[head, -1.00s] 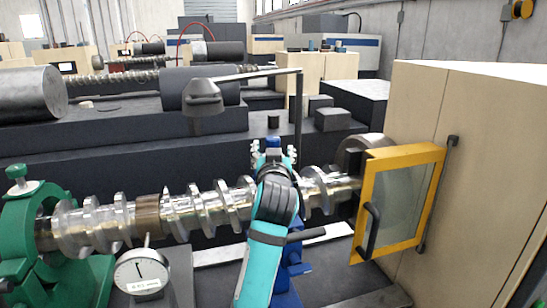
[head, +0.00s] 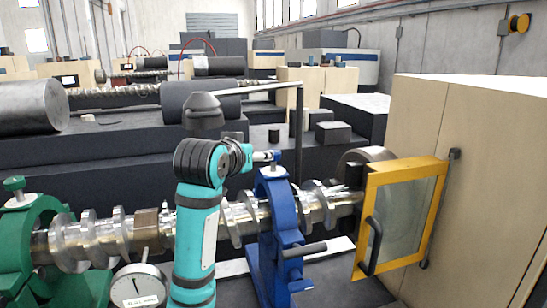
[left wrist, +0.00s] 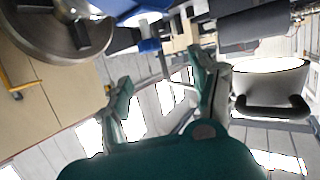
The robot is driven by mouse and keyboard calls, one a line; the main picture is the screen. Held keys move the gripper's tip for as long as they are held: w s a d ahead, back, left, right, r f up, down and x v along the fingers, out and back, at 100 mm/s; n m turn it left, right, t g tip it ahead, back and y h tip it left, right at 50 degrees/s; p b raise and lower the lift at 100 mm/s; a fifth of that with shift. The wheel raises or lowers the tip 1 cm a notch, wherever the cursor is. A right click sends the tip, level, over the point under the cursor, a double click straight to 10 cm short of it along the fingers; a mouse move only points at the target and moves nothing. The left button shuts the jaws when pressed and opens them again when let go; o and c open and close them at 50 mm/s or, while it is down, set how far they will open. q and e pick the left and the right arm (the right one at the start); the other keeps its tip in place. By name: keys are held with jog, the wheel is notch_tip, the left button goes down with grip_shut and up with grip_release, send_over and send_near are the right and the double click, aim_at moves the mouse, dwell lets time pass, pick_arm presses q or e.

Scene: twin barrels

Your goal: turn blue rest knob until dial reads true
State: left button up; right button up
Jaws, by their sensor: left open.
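The blue rest (head: 280,225) stands around the shiny screw shaft (head: 315,205) in the head view. Its blue knob (head: 273,137) is at the top. My right gripper is not in view.
A green rest (head: 30,245) holds the shaft at the left. A yellow-framed guard door (head: 402,215) and beige cabinet (head: 455,170) stand at the right. A lamp (head: 205,110) on an arm and post stands behind the shaft.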

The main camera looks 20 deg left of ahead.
aim_at(277, 153)
pick_arm(q)
jog(key=s+a+r+m+g+h, duration=0.1)
jog(key=s+a+r+m+h, duration=0.1)
jog(key=s+r+m+h, duration=0.15)
jog(key=shift+n+y, duration=0.45)
jog(key=p+x, duration=0.2)
jog(key=x, duration=0.3)
jog(key=p+x, duration=0.2)
jog(key=x, duration=0.4)
jog(key=d+p+x, duration=0.1)
jog(key=p+x, duration=0.1)
jog(key=x, duration=0.4)
jog(key=shift+f+p, duration=0.4)
jog(key=shift+f, duration=0.1)
jog(key=shift+d, duration=0.1)
jog(key=c, duration=1.2)
jog(key=shift+n+y, duration=0.4)
jog(key=o, duration=1.2)
